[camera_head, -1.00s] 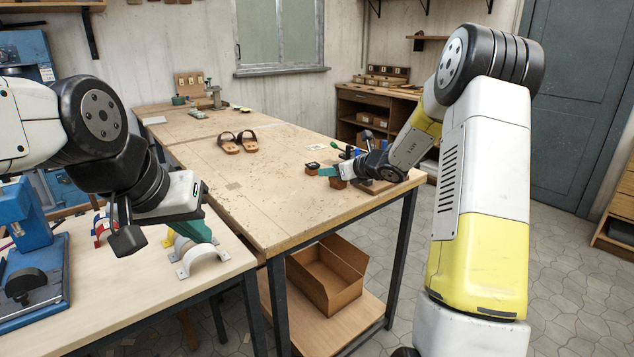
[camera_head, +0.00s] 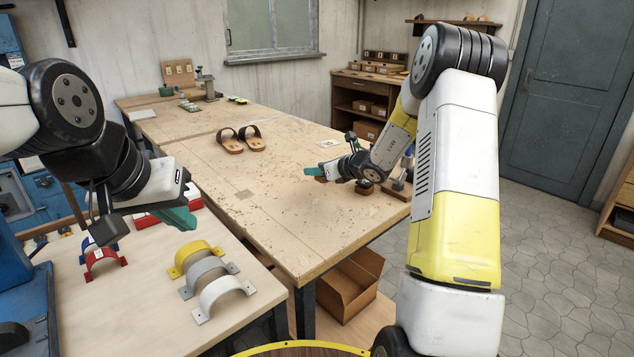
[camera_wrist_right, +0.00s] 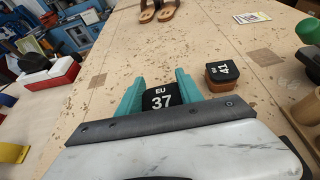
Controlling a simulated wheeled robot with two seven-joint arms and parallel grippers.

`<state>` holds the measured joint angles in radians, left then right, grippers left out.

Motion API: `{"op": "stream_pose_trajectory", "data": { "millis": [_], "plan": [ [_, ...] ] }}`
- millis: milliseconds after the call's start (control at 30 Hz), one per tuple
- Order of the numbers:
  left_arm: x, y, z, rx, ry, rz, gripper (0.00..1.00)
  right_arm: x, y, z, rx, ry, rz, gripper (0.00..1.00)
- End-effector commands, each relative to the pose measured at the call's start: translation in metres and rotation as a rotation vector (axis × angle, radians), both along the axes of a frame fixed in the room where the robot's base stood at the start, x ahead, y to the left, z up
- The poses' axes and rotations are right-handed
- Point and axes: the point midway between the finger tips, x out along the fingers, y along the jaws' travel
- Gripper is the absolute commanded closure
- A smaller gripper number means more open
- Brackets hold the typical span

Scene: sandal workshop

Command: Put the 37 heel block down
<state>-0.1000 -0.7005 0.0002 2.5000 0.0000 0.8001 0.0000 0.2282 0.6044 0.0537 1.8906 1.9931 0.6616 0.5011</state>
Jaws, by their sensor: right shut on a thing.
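The 37 heel block (camera_wrist_right: 161,98) has a black top marked "EU 37" in white. In the right wrist view it sits between the teal fingers of my right gripper (camera_wrist_right: 160,90), which is shut on it. In the head view my right gripper (camera_head: 318,173) is low over the right part of the wooden bench (camera_head: 275,215); I cannot tell whether the block touches the bench. A 41 heel block (camera_wrist_right: 229,73), black on top with brown sides, stands just right of the fingers, apart from them. My left gripper (camera_head: 172,217) hangs by the left table; its finger gap is unclear.
A pair of sandals (camera_head: 240,140) lies further back on the bench. Yellow, grey and white arches (camera_head: 225,295) and a red arch (camera_head: 103,262) stand on the left table. An open box (camera_head: 348,285) is below the bench. The bench middle is clear.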

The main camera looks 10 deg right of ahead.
Motion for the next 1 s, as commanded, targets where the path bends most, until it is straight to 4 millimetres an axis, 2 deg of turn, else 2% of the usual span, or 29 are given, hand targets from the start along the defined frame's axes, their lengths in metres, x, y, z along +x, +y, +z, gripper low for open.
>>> {"op": "stream_pose_trajectory", "data": {
  "millis": [33, 267, 433, 800, 833, 933, 1000],
  "plan": [
    [0.0, 0.0, 0.0, 0.0, 0.0, 0.0, 1.0, 0.0, 0.0, -0.008, 0.001, 0.002, 0.001, 0.97],
    [0.0, 0.0, 0.0, 0.0, 0.0, 0.0, 1.0, 0.0, 0.0, -0.027, 0.0, 0.001, 0.001, 0.97],
    [0.0, 0.0, 0.0, 0.0, 0.001, 0.0, 1.0, 0.0, 0.0, -0.051, 0.001, 0.002, 0.001, 0.97],
    [0.0, 0.0, 0.0, 0.0, 0.0, 0.0, 1.0, 0.0, 0.0, -0.056, 0.0, -0.001, 0.0, 0.97],
    [0.0, 0.0, 0.0, 0.0, 0.0, 0.0, 1.0, 0.0, 0.0, -0.057, 0.0, -0.001, 0.0, 0.55],
    [0.0, 0.0, 0.0, 0.0, 0.0, 0.0, 1.0, 0.0, 0.0, -0.056, 0.0, -0.001, 0.0, 0.35],
    [0.0, 0.0, 0.0, 0.0, 0.0, 0.0, 1.0, 0.0, 0.0, -0.056, 0.0, -0.001, 0.0, 0.35]
  ]
}}
